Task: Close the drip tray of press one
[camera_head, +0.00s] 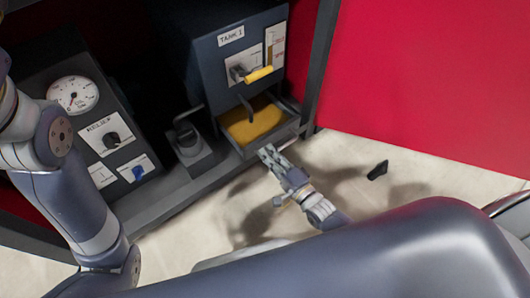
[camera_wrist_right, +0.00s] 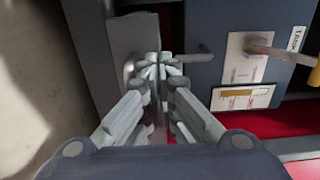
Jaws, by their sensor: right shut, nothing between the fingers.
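The dark blue unit (camera_head: 215,65) carries a label that reads TANK 1; I see no press label. Below it a grey drip tray (camera_head: 280,136) with a yellow inside stands out, open. My right gripper (camera_head: 266,152) is shut and empty, its fingertips at the tray's front edge; I cannot tell whether they touch it. In the right wrist view the gripper (camera_wrist_right: 158,65) shows close up, with the fingertips together in front of grey parts and the blue unit (camera_wrist_right: 215,75) at right. My left arm shows at the left, but its gripper is out of view.
A yellow-gripped lever (camera_head: 257,74) sticks out above the tray. A panel with a round gauge (camera_head: 73,94) and a black knob stands left. A small dark grey device (camera_head: 190,140) sits beside the tray. A black object (camera_head: 377,170) lies on the pale floor. A red panel (camera_head: 430,80) fills the right.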

